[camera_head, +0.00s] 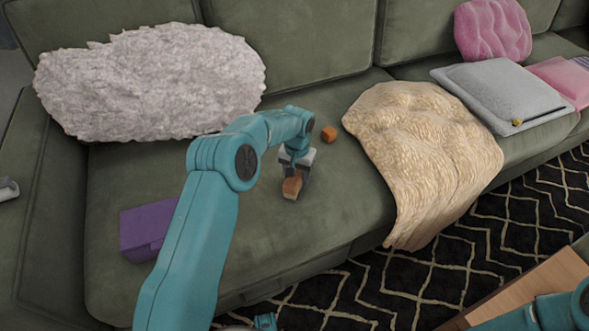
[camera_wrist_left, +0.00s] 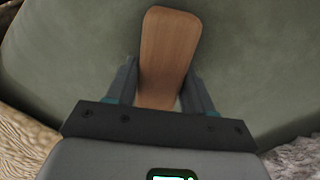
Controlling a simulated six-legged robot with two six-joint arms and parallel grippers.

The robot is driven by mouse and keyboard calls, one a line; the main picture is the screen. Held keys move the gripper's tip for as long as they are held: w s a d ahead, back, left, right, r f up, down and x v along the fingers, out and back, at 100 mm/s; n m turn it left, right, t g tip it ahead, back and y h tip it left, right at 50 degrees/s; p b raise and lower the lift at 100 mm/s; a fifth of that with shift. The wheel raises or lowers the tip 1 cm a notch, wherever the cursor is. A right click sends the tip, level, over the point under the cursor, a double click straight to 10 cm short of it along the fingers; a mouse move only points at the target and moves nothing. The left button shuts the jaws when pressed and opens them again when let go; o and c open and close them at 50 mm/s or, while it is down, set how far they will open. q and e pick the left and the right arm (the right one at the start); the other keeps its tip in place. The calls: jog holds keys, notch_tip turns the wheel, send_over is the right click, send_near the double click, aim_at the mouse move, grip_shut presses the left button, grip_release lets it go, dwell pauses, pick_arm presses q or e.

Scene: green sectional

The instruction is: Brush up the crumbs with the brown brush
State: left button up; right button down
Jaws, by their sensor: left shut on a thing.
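The brown brush (camera_head: 291,187) is a wooden block with rounded corners, seen over the sofa seat in the head view. My left gripper (camera_head: 297,174) is shut on it. In the left wrist view the brush (camera_wrist_left: 168,50) sticks out from between the two dark fingers, with the green seat behind it. I cannot tell whether the brush touches the seat. Its bristles are not visible. I can make out no crumbs in either view. My right gripper is not in view.
A small orange-brown object (camera_head: 328,133) lies on the green seat (camera_head: 255,225) beyond the brush. A purple box (camera_head: 147,228) sits at the left. A fluffy white cushion (camera_head: 150,85), a cream throw (camera_head: 425,150) and a grey cushion (camera_head: 500,92) surround the open seat.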

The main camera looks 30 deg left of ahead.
pick_arm(q)
jog(key=shift+s+d, duration=1.9)
jog(key=shift+d, duration=0.25)
jog(key=shift+s+d+f+b, duration=0.15)
jog(key=shift+s+d+b, duration=0.35)
jog(key=shift+s+d, duration=0.75)
jog(key=shift+w+d, duration=0.1)
notch_tip(320, 180, up, 6)
jog(key=p, duration=0.4)
jog(key=shift+w, duration=0.1)
notch_tip(320, 180, up, 3)
jog(key=shift+r+p, duration=0.1)
jog(key=shift+p, duration=0.9)
